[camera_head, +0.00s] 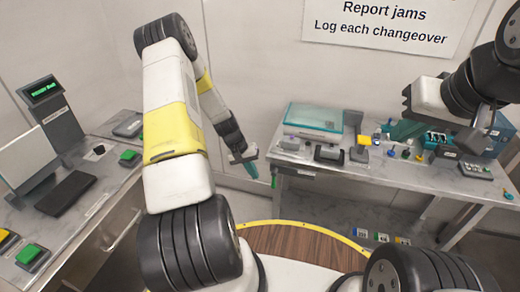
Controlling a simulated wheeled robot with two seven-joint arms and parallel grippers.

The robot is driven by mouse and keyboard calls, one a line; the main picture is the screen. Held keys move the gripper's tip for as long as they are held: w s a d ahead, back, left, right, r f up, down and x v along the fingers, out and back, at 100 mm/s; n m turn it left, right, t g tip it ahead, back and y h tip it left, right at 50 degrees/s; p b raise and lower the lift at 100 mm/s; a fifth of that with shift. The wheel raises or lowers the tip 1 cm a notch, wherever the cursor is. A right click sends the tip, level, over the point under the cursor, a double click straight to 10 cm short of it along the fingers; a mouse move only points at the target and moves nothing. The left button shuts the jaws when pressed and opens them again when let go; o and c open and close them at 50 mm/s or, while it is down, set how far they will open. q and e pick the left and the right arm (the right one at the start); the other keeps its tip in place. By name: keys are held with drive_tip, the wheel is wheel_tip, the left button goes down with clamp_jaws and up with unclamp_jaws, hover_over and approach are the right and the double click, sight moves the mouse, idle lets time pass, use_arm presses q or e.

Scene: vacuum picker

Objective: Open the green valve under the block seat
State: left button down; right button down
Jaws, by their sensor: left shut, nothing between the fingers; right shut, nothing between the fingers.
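My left gripper (245,163) hangs in front of the left end of the back workbench, its teal fingers shut and empty, pointing down. A small green part (274,181), possibly the green valve, shows below the bench's front edge, a little right of and below these fingers. Whether it is turned open is too small to tell. Grey blocks (328,154) stand on the bench front; I cannot tell which is the block seat.
The back workbench (400,178) carries a teal-lidded case (313,119), a yellow-topped block (361,146), small coloured parts and a keypad (475,170). A left counter holds a green-lit display (44,90), a dark pad (66,193) and green buttons (30,253).

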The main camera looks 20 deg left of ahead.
sight(274, 179)
use_arm(q)
drive_tip(key=d, duration=0.1)
drive_tip(key=d+f, duration=0.1)
drive_tip(key=d, duration=0.1)
drive_tip(key=w+d+f, duration=0.1)
drive_tip(key=shift+d+f, duration=0.1)
drive_tip(key=shift+d, duration=0.3)
